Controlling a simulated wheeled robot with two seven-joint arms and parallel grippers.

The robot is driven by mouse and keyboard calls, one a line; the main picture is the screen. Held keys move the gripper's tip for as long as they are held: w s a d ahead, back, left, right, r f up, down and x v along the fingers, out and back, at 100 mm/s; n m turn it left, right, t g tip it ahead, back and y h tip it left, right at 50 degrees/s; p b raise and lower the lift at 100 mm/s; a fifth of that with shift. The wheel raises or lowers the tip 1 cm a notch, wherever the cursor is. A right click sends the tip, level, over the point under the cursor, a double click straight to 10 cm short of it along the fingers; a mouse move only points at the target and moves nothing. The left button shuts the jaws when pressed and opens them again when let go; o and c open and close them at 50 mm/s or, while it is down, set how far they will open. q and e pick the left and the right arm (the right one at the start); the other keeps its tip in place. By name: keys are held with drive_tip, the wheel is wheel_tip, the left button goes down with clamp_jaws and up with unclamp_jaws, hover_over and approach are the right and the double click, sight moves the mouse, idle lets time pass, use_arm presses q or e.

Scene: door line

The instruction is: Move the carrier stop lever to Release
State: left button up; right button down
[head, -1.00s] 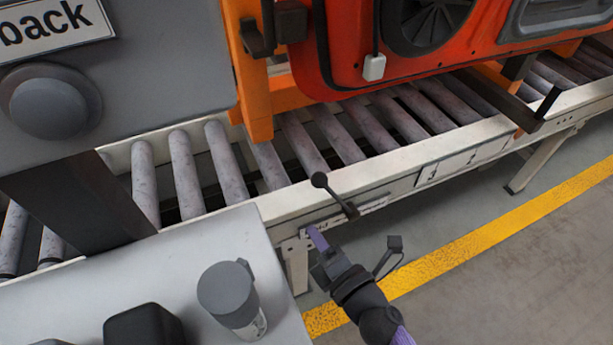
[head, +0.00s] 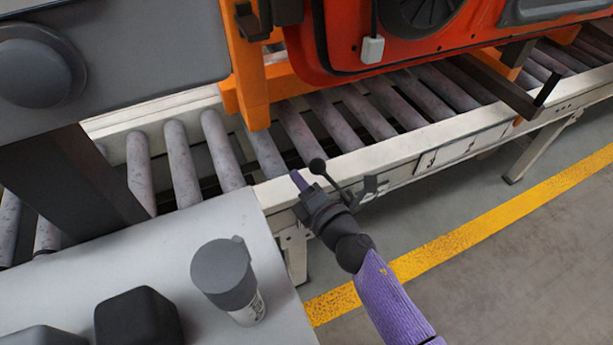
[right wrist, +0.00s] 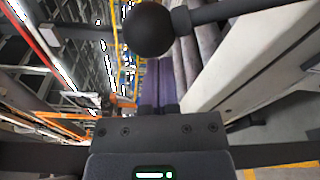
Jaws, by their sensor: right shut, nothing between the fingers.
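The carrier stop lever is a dark rod with a black ball knob (head: 317,166), mounted on the side of the pale conveyor rail (head: 420,145). It leans up and to the left. My right gripper (head: 298,178) is shut and empty, with its purple fingertips just left of the knob. In the right wrist view the knob (right wrist: 149,29) looms large near the shut purple fingers (right wrist: 157,82), with its rod running right. I cannot tell whether they touch. My gripper and wrist hide part of the lever's mounting, and no Release marking is readable. My left gripper is out of view.
An orange post (head: 245,65) and a red door panel (head: 350,40) stand over the rollers. A grey table (head: 150,245) at lower left holds a lidded cup (head: 226,275) and a black object (head: 138,318). Open floor lies to the right, with a yellow line.

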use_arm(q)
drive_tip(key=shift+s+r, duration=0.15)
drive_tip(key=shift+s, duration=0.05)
use_arm(e)
drive_tip(key=shift+w+d+r, duration=0.1)
drive_tip(key=shift+d+r, duration=0.1)
drive_tip(key=shift+d, duration=0.45)
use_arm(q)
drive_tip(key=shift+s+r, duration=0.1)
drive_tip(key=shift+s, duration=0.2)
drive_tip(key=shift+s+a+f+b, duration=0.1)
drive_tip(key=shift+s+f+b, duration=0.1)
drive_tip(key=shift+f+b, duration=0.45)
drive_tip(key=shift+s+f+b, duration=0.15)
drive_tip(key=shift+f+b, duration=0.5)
use_arm(e)
drive_tip(key=w+d+r+m, duration=0.1)
drive_tip(key=w+d+m, duration=0.3)
drive_tip(key=d, duration=0.5)
drive_tip(key=w+d+r+m+t, duration=0.1)
drive_tip(key=w+d+m, duration=0.2)
drive_tip(key=d+m, duration=0.5)
drive_tip(key=shift+w+d+r+t+y, duration=0.2)
drive_tip(key=shift+w+d+t+y, duration=0.15)
drive_tip(key=shift+d, duration=0.5)
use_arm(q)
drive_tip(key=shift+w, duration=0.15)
use_arm(e)
drive_tip(key=shift+d, duration=0.1)
